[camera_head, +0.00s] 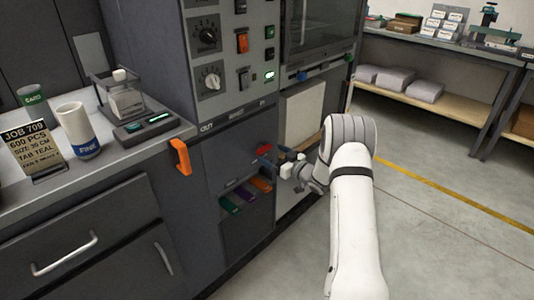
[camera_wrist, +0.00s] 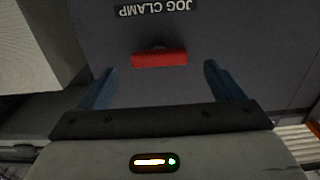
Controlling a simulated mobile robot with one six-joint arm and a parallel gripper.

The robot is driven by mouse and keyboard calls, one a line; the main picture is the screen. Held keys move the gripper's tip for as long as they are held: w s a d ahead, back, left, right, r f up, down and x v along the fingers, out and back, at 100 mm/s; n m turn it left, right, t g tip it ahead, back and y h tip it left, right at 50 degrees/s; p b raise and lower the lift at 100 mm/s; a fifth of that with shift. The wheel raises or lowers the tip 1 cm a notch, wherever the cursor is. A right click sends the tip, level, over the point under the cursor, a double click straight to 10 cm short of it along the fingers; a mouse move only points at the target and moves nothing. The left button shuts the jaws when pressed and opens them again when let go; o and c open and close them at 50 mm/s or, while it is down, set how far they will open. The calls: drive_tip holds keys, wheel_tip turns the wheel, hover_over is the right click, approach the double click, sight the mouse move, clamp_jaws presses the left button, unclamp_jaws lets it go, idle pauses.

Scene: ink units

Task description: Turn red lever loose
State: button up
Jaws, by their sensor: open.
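The red lever (camera_wrist: 159,59) is a short red bar on a dark grey panel, lying level across the wrist view below an upside-down "JOG CLAMP" label (camera_wrist: 155,8). My gripper (camera_wrist: 160,78) is open, with one blue finger on each side of the lever and a gap to both. The lever lies slightly beyond the fingertips in the picture; I cannot tell the depth between them. In the head view my gripper (camera_head: 264,157) is close to the lever and partly covers that area.
An orange handle (camera_head: 180,157) sticks out to the left. A counter (camera_head: 110,168) with a scale stands at left. Open floor (camera_head: 440,220) lies to the right.

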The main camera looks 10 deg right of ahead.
sight(266, 151)
drive_tip(key=x, duration=0.4)
drive_tip(key=shift+c, duration=0.6)
drive_tip(key=c, duration=0.9)
drive_tip(key=shift+o, duration=0.2)
drive_tip(key=shift+f, duration=0.1)
